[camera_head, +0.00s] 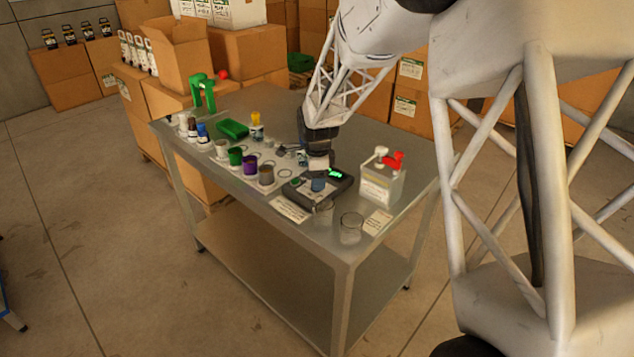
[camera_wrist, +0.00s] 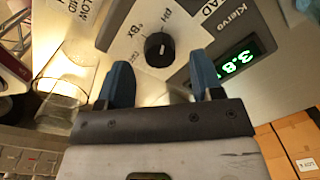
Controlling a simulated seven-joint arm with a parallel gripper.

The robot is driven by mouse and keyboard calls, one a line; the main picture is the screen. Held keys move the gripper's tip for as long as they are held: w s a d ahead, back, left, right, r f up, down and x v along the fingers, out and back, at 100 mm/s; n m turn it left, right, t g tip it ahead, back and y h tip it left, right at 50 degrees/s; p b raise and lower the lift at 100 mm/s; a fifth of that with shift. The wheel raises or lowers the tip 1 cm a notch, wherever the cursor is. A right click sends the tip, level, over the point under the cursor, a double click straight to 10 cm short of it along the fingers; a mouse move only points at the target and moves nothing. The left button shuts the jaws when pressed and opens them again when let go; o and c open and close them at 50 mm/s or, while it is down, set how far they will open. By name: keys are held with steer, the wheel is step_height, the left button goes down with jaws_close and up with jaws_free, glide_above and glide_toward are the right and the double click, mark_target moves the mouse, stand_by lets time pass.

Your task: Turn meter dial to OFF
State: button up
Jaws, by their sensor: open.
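The meter (camera_head: 345,183) is a dark box with a pale face on the metal table, and its green display is lit. In the wrist view the meter face (camera_wrist: 215,22) shows a round black dial (camera_wrist: 160,47) with printed labels around it, "pH" among them. The lit display (camera_wrist: 237,64) reads about 3.8, its end cut off. The dial has a small pale mark, but I cannot tell which label it points to. My gripper (camera_wrist: 163,72) is open, with blue fingertips on either side of the dial's near side, apart from it. My gripper (camera_head: 319,172) is over the meter in the head view.
A clear glass beaker (camera_wrist: 62,85) stands close left of the fingers in the wrist view.

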steer(key=shift+f, duration=1.05)
steer(key=c, duration=0.9)
